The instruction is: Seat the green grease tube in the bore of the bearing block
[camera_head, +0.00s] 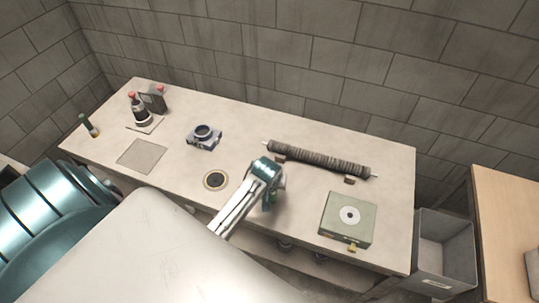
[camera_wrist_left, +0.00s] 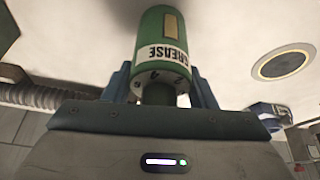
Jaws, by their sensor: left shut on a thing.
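The green grease tube (camera_wrist_left: 163,38) has a white band lettered GREASE and fills the upper middle of the left wrist view. My left gripper (camera_wrist_left: 160,88) is shut on its dark narrow end, with a blue finger on each side. In the head view my left gripper (camera_head: 270,200) is over the table's front middle, and only a bit of green shows below the wrist. A blue-grey block with a round bore on top (camera_head: 204,137), which looks like the bearing block, stands behind and left of it, apart from the tube. My right gripper is not in view.
A dark ribbed roller (camera_head: 320,159) lies behind. A green-grey box with a white disc (camera_head: 347,219) stands right. Bottles (camera_head: 139,107) and a grey mat (camera_head: 141,156) are left.

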